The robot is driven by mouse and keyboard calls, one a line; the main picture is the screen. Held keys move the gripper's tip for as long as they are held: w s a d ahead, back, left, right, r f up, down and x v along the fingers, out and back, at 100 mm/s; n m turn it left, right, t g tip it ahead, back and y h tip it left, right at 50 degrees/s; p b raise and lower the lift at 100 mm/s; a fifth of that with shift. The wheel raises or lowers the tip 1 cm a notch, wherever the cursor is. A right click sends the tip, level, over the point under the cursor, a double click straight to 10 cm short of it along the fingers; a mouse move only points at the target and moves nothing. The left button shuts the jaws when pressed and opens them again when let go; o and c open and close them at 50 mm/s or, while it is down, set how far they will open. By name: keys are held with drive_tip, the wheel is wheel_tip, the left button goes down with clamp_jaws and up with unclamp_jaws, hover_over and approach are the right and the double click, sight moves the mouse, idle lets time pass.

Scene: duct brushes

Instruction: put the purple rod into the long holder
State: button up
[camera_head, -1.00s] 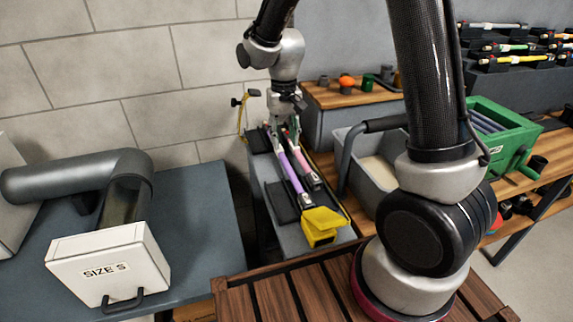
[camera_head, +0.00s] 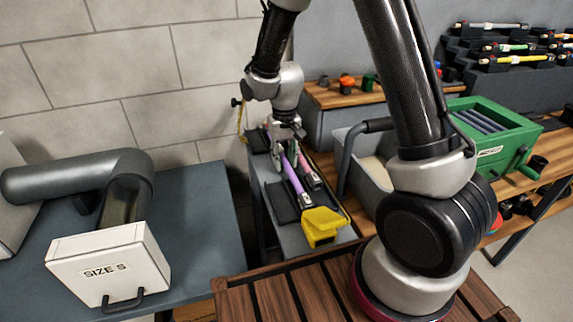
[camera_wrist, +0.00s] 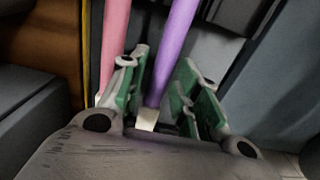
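The purple rod (camera_head: 294,181) lies lengthwise in a narrow black-lined place on a grey stand, beside a pink rod (camera_head: 308,174). Its near end is a pale tip by a yellow chute-like part. My gripper (camera_head: 285,153) is over the far part of the purple rod, pointing down. In the wrist view, the purple rod (camera_wrist: 174,55) runs between the two green-padded fingers (camera_wrist: 165,92), with a gap on the right side; the fingers are open. The pink rod (camera_wrist: 114,40) is outside the left finger. I cannot tell which thing is the long holder.
A stepped black rack (camera_head: 500,62) with several coloured rods stands at the upper right. A green crate (camera_head: 497,135) and a grey bin (camera_head: 372,172) stand on the wooden bench. A white box marked SIZE S (camera_head: 108,266) and a grey pipe are at left.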

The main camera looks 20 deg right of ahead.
sight(284, 159)
clamp_jaws()
drive_tip(key=shift+r, duration=3.05)
